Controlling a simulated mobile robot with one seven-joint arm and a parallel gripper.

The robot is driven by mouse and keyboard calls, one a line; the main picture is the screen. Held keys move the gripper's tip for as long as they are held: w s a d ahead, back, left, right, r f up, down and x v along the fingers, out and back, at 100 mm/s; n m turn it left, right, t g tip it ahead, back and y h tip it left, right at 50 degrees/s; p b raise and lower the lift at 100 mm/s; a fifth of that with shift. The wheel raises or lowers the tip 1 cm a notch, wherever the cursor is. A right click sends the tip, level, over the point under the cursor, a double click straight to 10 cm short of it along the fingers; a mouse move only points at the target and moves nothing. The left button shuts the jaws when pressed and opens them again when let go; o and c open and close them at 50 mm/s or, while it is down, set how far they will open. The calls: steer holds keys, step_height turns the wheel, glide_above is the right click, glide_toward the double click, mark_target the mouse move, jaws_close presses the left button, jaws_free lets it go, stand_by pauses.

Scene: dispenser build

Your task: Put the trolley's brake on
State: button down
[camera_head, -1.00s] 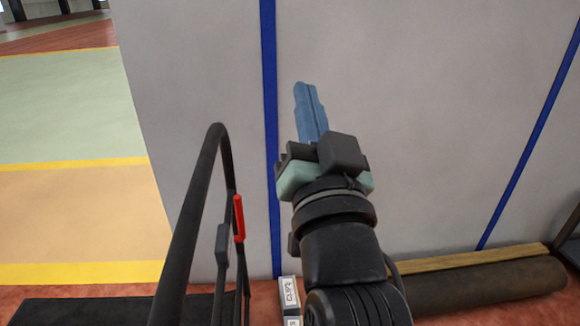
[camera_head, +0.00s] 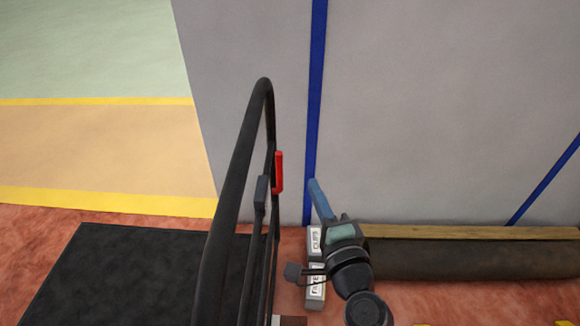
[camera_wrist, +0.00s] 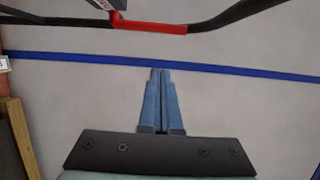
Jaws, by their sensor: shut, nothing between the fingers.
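The trolley's black tubular handle frame (camera_head: 236,165) stands upright left of my arm in the head view. A red lever (camera_head: 279,172) is fixed to the frame's right upright, beside a dark grey block (camera_head: 261,192). In the wrist view the red lever (camera_wrist: 150,28) lies along the black bar at the top, beyond my fingertips. My gripper (camera_head: 314,182) is shut and empty, its blue fingers together, to the right of the lever and apart from it. The shut fingers also show in the wrist view (camera_wrist: 161,72).
Labelled boxes (camera_head: 315,290) stand on the red floor beside the trolley. A dark roll (camera_head: 470,261) and a wooden plank (camera_head: 470,232) lie along the grey wall (camera_head: 420,110). A black mat-like surface (camera_head: 125,270) lies left of the frame.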

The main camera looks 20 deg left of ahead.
steer(key=shift+w, duration=0.1)
steer(key=w+a, duration=0.4)
steer(key=a, duration=0.2)
steer(key=shift+w+a+b, duration=0.2)
steer(key=shift+a+b, duration=0.1)
steer(key=shift+a, duration=0.05)
stand_by(0.4)
steer(key=shift+s+f+b, duration=0.1)
steer(key=shift+f+b, duration=0.15)
steer(key=shift+b, duration=0.8)
steer(key=shift+s+r+b, duration=0.1)
steer(key=shift+r+b, duration=0.05)
steer(key=shift+b, duration=0.3)
